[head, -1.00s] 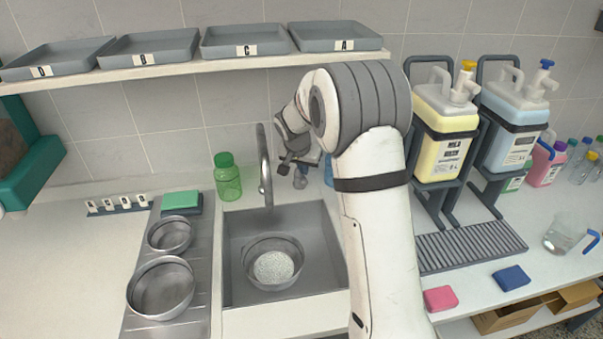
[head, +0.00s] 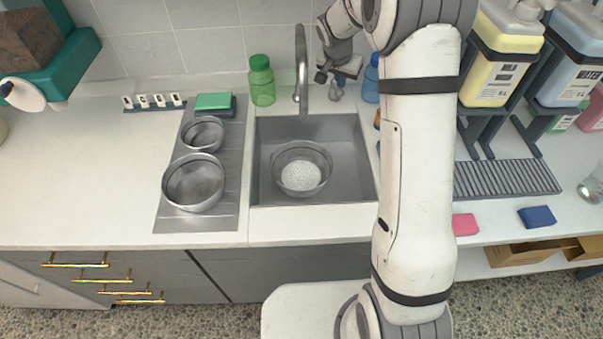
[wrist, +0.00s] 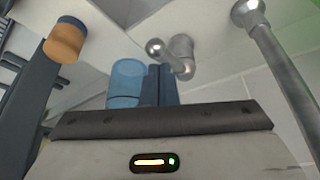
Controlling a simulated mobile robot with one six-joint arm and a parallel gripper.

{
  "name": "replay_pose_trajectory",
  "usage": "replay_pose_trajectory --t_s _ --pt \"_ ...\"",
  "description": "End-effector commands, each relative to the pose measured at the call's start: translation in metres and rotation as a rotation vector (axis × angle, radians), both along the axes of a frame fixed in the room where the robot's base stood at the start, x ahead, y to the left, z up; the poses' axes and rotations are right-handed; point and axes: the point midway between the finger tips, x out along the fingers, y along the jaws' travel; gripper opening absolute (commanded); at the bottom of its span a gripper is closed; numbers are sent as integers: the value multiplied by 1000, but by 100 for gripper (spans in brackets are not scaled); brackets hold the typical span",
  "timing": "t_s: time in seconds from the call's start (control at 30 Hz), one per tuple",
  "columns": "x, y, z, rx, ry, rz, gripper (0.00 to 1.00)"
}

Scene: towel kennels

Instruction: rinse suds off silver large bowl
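A silver bowl (head: 284,178) with white suds (head: 300,175) in it sits upright in the sink (head: 264,135). The tap spout (head: 302,65) rises behind the sink and also shows in the wrist view (wrist: 285,75). The silver tap lever (wrist: 172,55) is just beyond my fingertips in the wrist view. My gripper (wrist: 161,70) is shut, its dark fingers side by side with nothing visible between them. I cannot tell if they touch the lever. In the head view my gripper (head: 336,80) is right of the spout. No water stream is visible.
A larger bowl (head: 193,185) and a smaller one (head: 203,135) stand on the drainboard (head: 225,215). A green bottle (head: 261,82) and a blue bottle (head: 371,80) flank the tap. Soap dispensers (head: 500,50) stand right. The left counter (head: 75,175) is clear.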

Motion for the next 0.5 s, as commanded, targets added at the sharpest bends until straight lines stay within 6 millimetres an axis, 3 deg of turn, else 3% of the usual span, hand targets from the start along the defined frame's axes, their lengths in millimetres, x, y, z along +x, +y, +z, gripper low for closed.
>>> replay_pose_trajectory --t_s 0.5 --pt "0 0 -24 0 0 0 0"
